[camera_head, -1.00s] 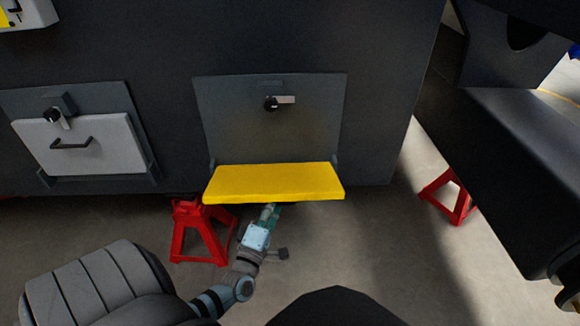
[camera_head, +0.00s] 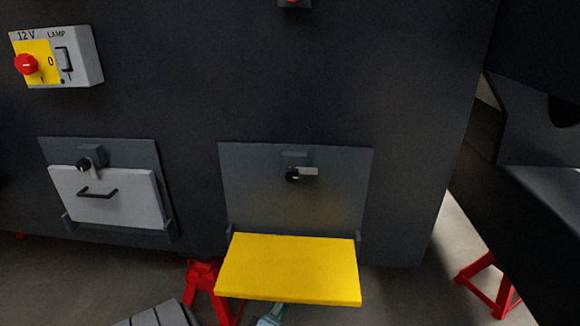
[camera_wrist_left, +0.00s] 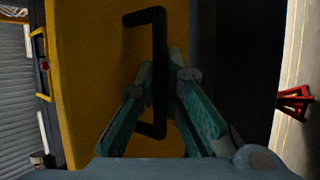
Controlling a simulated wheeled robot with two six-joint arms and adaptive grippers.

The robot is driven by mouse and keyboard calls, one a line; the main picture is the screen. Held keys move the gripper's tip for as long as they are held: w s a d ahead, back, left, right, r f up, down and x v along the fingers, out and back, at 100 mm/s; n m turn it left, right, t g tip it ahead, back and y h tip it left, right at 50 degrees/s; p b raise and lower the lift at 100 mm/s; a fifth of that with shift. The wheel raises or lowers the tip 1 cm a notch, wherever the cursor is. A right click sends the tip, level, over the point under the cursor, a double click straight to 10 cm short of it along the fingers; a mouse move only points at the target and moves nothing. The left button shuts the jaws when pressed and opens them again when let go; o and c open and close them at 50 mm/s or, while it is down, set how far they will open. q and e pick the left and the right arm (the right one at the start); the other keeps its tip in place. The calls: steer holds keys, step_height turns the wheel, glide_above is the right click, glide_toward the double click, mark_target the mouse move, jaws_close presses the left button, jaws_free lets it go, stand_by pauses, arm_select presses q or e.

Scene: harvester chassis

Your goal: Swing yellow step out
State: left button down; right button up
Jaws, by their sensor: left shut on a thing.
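The yellow step (camera_head: 290,268) juts out from the foot of a dark grey panel (camera_head: 295,210) on the chassis in the head view. A black latch knob with a light lever (camera_head: 300,174) sits on that panel, its lever pointing right. In the left wrist view a black bar handle (camera_wrist_left: 159,30) stands off a yellow surface. My left gripper (camera_wrist_left: 161,70) is shut on this handle, one finger on each side. In the head view the step hides most of my left gripper; only a bit of it or its wrist shows below the front edge. My right gripper is not in view.
A light grey hatch (camera_head: 110,200) with a handle is to the left, below a lamp switch box (camera_head: 80,55). A red stand (camera_head: 203,278) is close to the step's left side. Another red stand (camera_head: 488,285) is at the right, near a dark bulky part (camera_head: 545,215).

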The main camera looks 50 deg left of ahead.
arm_select(q)
steer(key=shift+f, duration=0.15)
steer(key=c, duration=1.7)
jaws_free()
steer(key=shift+f, duration=0.1)
steer(key=s+d, duration=0.1)
steer(key=s, duration=0.3)
steer(key=s+d+f, duration=0.1)
steer(key=s+d, duration=0.1)
steer(key=s, duration=0.3)
steer(key=s+d, duration=0.2)
steer(key=s, duration=0.2)
steer(key=shift+s+d+f, duration=0.25)
